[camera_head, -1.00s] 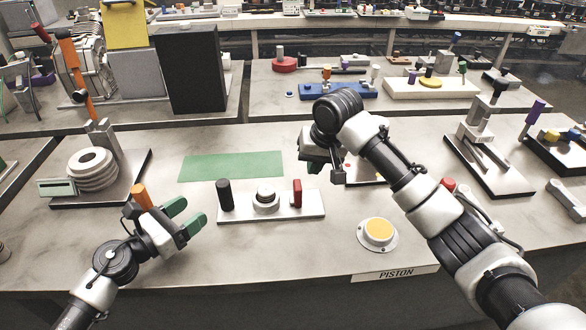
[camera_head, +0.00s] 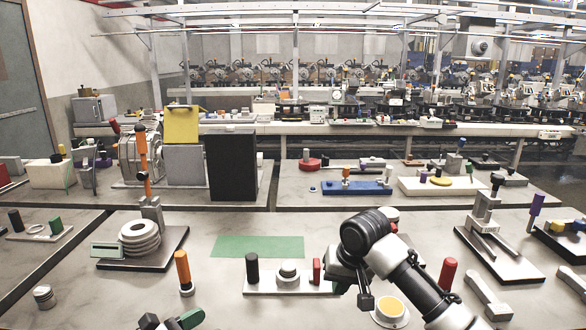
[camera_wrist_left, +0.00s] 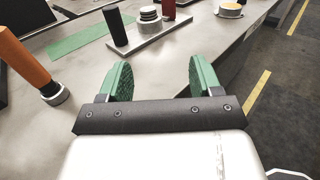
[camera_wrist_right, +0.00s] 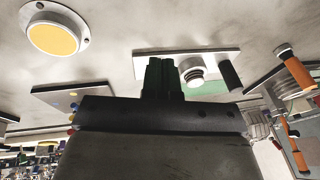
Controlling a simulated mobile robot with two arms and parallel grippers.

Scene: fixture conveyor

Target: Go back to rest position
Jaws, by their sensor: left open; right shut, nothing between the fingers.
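My right gripper (camera_head: 346,270) hangs over the table by the right end of a white plate (camera_head: 262,291). In the right wrist view its dark green fingers (camera_wrist_right: 163,76) are together with nothing between them. My left gripper (camera_head: 182,321) is at the bottom edge of the head view, mostly cut off. In the left wrist view its green fingers (camera_wrist_left: 161,80) are spread apart and empty, near the table's front edge. The plate carries a black peg (camera_head: 252,267), a round white button (camera_head: 289,271) and a red peg (camera_head: 316,270).
An orange-handled post (camera_head: 183,272) stands near my left gripper. A yellow-topped button (camera_head: 389,308) lies below my right forearm, with a red knob (camera_head: 447,274) to its right. A green mat (camera_head: 258,246) lies flat. A coil fixture (camera_head: 140,238) stands at left.

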